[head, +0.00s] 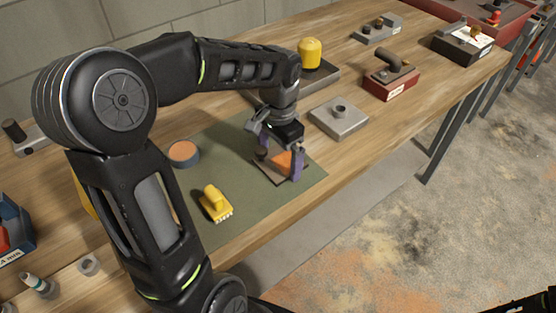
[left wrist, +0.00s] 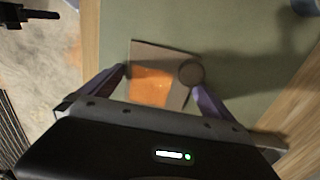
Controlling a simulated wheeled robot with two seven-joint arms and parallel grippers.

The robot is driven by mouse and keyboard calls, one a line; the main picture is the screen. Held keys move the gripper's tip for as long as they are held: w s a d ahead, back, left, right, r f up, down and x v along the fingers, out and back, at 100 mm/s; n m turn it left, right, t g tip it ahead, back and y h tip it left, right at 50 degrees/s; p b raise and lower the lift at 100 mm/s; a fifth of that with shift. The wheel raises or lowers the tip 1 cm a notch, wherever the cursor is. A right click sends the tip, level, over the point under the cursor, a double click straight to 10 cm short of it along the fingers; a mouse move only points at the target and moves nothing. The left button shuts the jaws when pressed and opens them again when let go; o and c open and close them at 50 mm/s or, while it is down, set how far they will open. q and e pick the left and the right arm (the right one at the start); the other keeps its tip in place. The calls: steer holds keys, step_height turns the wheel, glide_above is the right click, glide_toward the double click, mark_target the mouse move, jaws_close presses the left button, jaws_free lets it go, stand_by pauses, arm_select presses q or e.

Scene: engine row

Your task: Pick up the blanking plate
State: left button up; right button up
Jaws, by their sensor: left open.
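The blanking plate, as I take it, is a flat brown plate with an orange patch (head: 283,163) lying on the green mat (head: 235,215). A dark round knob or disc shows at one edge of it. The plate also shows in the left wrist view (left wrist: 152,84), between my fingers. My left gripper (head: 279,160) is open over the plate, with its purple fingers on either side. I cannot tell whether they touch it. The gripper hides part of the plate in the head view. A black part at the top left of the left wrist view may be my right gripper (left wrist: 32,14).
A grey block with a stub (head: 339,118), a red box (head: 390,84) and a yellow-capped part (head: 311,53) stand beyond.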

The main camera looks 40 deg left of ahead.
arm_select(q)
steer(key=c, duration=1.8)
